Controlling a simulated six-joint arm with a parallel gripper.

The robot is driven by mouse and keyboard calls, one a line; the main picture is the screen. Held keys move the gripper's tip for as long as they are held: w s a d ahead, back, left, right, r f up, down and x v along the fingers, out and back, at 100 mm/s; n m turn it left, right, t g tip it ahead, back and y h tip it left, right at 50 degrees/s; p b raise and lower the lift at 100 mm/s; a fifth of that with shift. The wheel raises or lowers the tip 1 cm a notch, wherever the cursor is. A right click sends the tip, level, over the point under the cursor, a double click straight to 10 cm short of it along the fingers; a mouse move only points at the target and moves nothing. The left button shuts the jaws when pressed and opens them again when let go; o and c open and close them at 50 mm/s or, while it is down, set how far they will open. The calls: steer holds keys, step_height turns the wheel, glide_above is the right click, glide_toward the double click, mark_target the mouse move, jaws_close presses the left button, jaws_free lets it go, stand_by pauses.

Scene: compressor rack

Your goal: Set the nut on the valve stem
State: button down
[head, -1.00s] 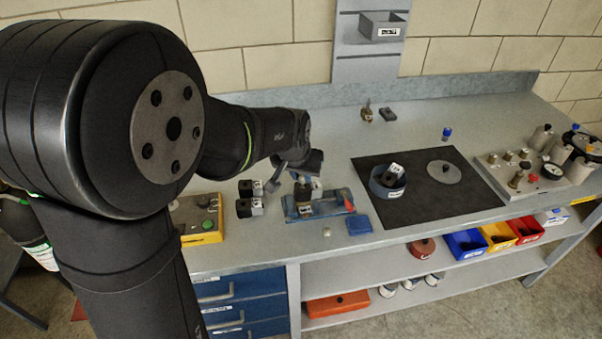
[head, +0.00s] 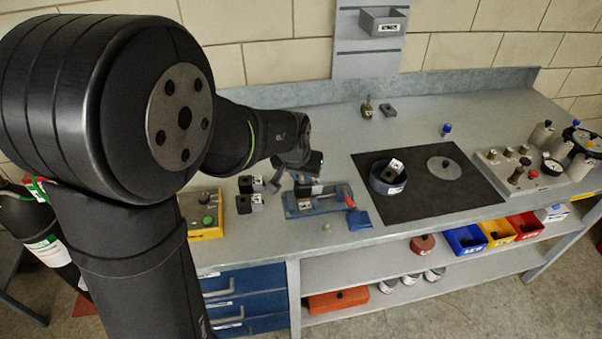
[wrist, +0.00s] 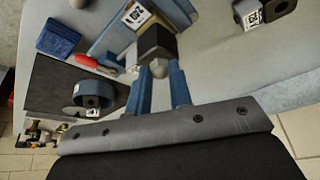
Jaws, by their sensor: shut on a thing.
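In the wrist view my gripper (wrist: 159,72) is shut on a small light grey piece with a rounded end, which I take to be the nut (wrist: 158,68). Just beyond it, and overlapped by it in this view, is a dark block (wrist: 155,40) beside a labelled grey part (wrist: 138,15), in the blue vise (wrist: 104,42). The head view shows the dark block (head: 303,190) in the vise too, beneath my gripper. No valve stem shows clearly, and I cannot tell whether the nut touches the block.
A blue cloth (head: 358,220), a small round knob (head: 326,226) and the vise's red handle (head: 349,199) are close by. A black mat (head: 430,205) with a round bowl (head: 377,186) lies to the right.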

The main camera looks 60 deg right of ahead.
steer(key=c, duration=0.8)
jaws_free()
steer(key=shift+r, duration=3.5)
steer(key=shift+f, duration=3.55)
steer(key=shift+r, duration=0.15)
